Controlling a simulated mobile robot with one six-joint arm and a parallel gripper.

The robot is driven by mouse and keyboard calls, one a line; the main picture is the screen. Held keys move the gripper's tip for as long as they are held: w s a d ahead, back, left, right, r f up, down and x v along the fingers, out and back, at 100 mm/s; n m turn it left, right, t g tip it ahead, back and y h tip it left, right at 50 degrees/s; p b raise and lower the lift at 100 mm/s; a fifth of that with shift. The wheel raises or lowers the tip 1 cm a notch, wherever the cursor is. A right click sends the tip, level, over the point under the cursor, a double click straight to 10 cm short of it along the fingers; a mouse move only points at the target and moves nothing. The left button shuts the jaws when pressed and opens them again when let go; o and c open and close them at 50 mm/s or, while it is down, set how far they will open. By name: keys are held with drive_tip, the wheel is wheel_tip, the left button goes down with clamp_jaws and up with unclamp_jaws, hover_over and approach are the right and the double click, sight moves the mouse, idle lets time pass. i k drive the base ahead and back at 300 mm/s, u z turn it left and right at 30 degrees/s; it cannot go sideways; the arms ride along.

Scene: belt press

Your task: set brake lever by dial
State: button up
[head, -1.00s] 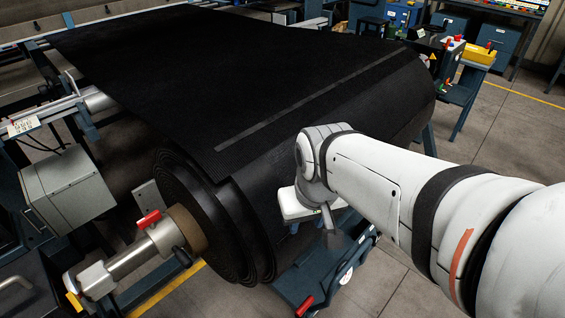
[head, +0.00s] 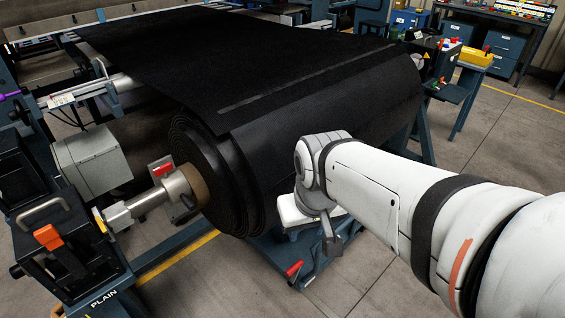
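An orange-handled lever (head: 48,237) stands on a dark slotted box (head: 75,262) at the lower left, marked PLAIN on its front edge. It may be the brake lever, but I cannot tell for sure. I cannot make out a dial. My gripper (head: 332,246) hangs at the end of my white arm, in front of the black belt roll and far to the right of the orange lever. Its fingers are small and seen from the side, so I cannot tell whether they are open. I see nothing in them.
A big black belt roll (head: 285,150) fills the middle on a metal shaft (head: 147,200) with a red handle (head: 162,170). A blue stand with another red handle (head: 293,269) is below my gripper. A grey box (head: 92,163) sits at left. Floor at lower right is free.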

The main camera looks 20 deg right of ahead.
sight(294, 270)
drive_tip(key=u, duration=0.15)
drive_tip(key=k, duration=0.3)
drive_tip(key=z, duration=0.65)
drive_tip(key=i, duration=1)
drive_tip(key=z, duration=0.5)
drive_tip(key=k, duration=1.5)
drive_tip(key=u, duration=0.4)
drive_tip(key=i, duration=0.95)
